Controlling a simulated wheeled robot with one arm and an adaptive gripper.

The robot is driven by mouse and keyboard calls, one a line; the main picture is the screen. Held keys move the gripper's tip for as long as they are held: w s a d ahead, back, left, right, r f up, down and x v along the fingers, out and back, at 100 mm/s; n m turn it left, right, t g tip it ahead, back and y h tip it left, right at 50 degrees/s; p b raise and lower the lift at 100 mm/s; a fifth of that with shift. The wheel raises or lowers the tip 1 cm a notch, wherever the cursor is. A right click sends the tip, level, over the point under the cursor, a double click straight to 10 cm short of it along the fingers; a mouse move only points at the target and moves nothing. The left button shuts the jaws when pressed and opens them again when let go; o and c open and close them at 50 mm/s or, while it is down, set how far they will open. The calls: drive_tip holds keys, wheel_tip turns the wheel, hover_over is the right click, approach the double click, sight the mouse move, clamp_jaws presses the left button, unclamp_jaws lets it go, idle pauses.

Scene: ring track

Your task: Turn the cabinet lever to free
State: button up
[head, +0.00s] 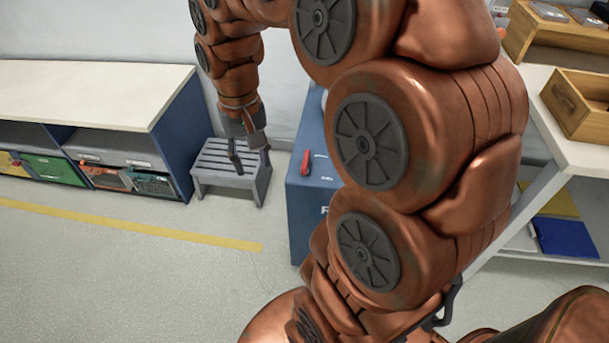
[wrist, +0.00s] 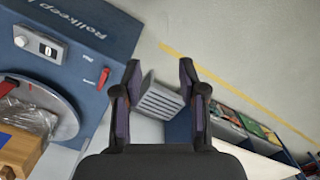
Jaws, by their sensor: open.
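The blue cabinet (head: 306,215) stands partly behind my arm in the head view. Its red lever (head: 306,163) sits on the face that shows, between small white labels too small to read. In the wrist view the cabinet (wrist: 85,18) is at the left, and the red lever (wrist: 103,76) is just left of my left finger. My gripper (head: 251,163) is open and empty, left of the lever in the head view. In the wrist view its two fingers (wrist: 160,76) stand wide apart, with nothing between them but background. I see no contact with the lever.
A grey slatted stool (head: 228,170) stands behind my gripper. A shelf unit (head: 165,110) with bins is at the left. A table (head: 575,150) with wooden boxes is at the right. The cabinet also has a round grey plate (wrist: 62,105) and a knob (wrist: 22,41).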

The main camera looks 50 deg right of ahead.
drive_tip(key=w+d+f+m+b, duration=0.3)
drive_tip(key=w+d+f+b, duration=0.3)
drive_tip(key=d+f, duration=0.3)
drive_tip(key=m+b, duration=0.4)
drive_tip(key=b, duration=0.3)
hover_over(305, 162)
drive_tip(key=shift+t, duration=0.4)
wheel_tip(305, 162, down, 7)
drive_tip(key=shift+r, duration=0.1)
wheel_tip(305, 162, down, 8)
drive_tip(key=shift+r+b, duration=0.15)
drive_tip(key=shift+b, duration=0.3)
drive_tip(key=shift+w, duration=0.1)
clamp_jaws()
